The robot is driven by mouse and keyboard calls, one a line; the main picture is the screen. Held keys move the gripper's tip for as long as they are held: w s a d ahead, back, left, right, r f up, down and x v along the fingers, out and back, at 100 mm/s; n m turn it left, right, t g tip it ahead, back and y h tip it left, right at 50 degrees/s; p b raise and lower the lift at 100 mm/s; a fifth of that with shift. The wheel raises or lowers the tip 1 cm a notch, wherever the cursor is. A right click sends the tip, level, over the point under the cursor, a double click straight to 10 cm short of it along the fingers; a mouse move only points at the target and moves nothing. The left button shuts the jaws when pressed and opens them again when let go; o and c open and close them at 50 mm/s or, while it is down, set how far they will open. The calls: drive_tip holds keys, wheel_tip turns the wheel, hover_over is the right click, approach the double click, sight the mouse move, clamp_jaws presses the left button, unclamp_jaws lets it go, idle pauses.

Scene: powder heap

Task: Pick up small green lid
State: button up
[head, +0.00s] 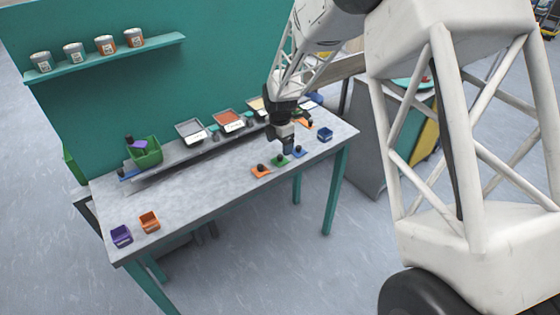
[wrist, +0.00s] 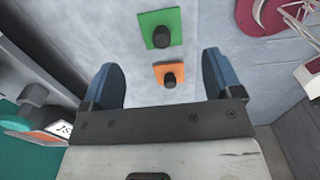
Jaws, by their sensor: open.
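A small green lid (head: 279,161) with a black knob lies near the front edge of the table, between an orange lid (head: 260,170) and a blue lid (head: 298,152). My gripper (head: 287,146) is above the table close to the green and blue lids. In the wrist view, a green lid (wrist: 175,20) lies flat at top centre, beyond the fingertips. A smaller-looking orange lid (wrist: 181,70) shows between the open fingers of my gripper (wrist: 160,72). Nothing is held. The height gap is hard to judge.
A green bin (head: 145,152) and labelled trays (head: 190,128) line the back. The table's left centre is clear.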

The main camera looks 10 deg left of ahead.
sight(280, 155)
drive_tip(key=shift+f, duration=0.7)
drive_tip(key=shift+f, duration=0.1)
drive_tip(key=shift+d+f, duration=0.1)
drive_tip(key=shift+f, duration=2.4)
drive_tip(key=shift+c, duration=0.4)
drive_tip(key=c, duration=0.9)
drive_tip(key=shift+r, duration=0.1)
